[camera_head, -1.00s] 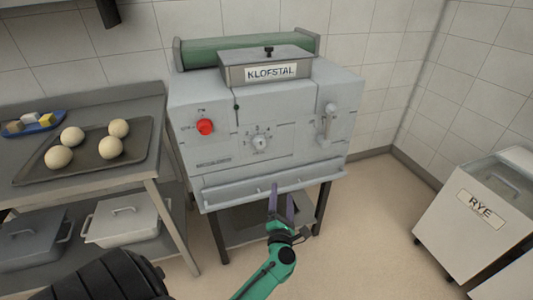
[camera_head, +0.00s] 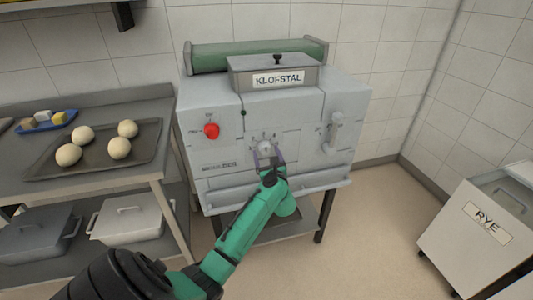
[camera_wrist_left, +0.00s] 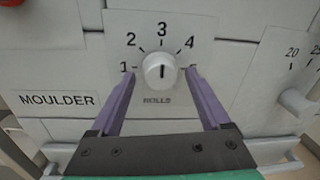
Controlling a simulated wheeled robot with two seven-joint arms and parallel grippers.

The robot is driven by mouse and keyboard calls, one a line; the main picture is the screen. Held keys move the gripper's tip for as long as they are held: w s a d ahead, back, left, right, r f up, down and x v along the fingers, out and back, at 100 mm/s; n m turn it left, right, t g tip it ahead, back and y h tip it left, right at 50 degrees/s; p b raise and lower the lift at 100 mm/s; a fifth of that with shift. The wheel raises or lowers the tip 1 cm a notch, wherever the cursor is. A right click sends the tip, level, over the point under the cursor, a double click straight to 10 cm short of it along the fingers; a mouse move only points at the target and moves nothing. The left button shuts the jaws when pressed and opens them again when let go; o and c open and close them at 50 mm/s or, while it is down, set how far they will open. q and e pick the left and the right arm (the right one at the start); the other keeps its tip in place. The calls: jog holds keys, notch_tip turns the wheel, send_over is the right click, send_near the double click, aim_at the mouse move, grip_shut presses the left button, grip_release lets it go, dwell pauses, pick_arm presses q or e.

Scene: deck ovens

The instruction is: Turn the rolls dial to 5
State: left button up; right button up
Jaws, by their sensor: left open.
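The rolls dial (camera_wrist_left: 160,71) is a round white knob on the front of the grey moulder (camera_head: 210,100). Its dark pointer line stands upright, toward the 3. In the left wrist view the marks 1 to 4 run around it, with ROLLS below; no 5 shows, and the right finger covers that side. In the head view the dial (camera_head: 265,146) sits just beyond my left gripper (camera_head: 268,157). My left gripper is open, its purple fingers either side of the knob with gaps showing. My right gripper is not in view.
A ledge (camera_head: 320,190) runs below. A tray (camera_head: 50,170) of dough balls is on the left table. A RYE bin (camera_head: 470,240) stands at right.

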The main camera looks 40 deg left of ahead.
pick_arm(q)
grip_shut()
jog(key=shift+r+m+p, duration=0.15)
jog(key=shift+m+p, duration=0.35)
jog(key=shift+p, duration=0.3)
jog(key=m+p, duration=0.4)
jog(key=shift+d+r, duration=0.1)
jog(key=m+p, duration=0.3)
jog(key=shift+g, duration=0.3)
jog(key=m+p, duration=0.3)
jog(key=m, duration=0.1)
jog(key=shift+m, duration=0.3)
jog(key=m+g+p, duration=0.1)
jog(key=m, duration=0.3)
jog(key=shift+f, duration=0.2)
jog(key=shift+m, duration=0.4)
grip_release()
